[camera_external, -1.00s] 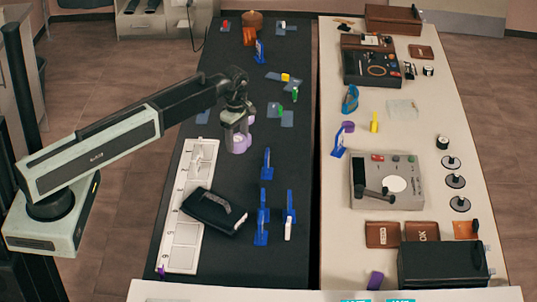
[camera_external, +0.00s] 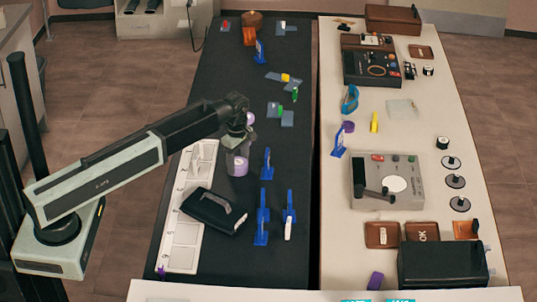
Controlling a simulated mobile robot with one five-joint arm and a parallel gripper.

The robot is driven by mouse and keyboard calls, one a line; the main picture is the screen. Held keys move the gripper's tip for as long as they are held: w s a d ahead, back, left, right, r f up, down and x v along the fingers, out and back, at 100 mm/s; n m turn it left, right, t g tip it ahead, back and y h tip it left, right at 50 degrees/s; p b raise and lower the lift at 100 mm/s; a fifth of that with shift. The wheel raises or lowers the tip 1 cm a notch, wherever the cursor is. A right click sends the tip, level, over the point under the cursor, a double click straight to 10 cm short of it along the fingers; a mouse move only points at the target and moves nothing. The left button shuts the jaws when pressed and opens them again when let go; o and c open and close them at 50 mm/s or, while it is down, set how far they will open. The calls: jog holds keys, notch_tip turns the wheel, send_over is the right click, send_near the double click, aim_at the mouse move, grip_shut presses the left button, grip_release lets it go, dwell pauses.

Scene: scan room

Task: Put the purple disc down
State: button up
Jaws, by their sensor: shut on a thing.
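My gripper (camera_external: 238,162) points down over the dark left table (camera_external: 290,90), just right of the white numbered strip (camera_external: 181,258). It is shut on a purple disc (camera_external: 239,169), which shows pale purple between and below the fingers. The fingers hide part of the disc. I cannot tell whether the disc touches the table top or hangs just above it. A second purple piece (camera_external: 251,118) shows behind my wrist, partly hidden.
A black case (camera_external: 211,212) lies on the strip, in front of my gripper. Blue upright stands (camera_external: 266,165) are to its right, with several more nearer the camera. The white right table (camera_external: 400,130) holds grey and black devices. Bare dark surface lies around (camera_external: 285,140).

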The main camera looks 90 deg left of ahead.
aim_at(238, 162)
jog(key=shift+f, duration=0.2)
jog(key=o, duration=1.5)
jog(key=shift+c, duration=0.2)
jog(key=shift+r, duration=0.1)
notch_tip(238, 162, up, 12)
jog(key=p, duration=1.2)
jog(key=shift+r, duration=0.2)
jog(key=shift+f, duration=0.1)
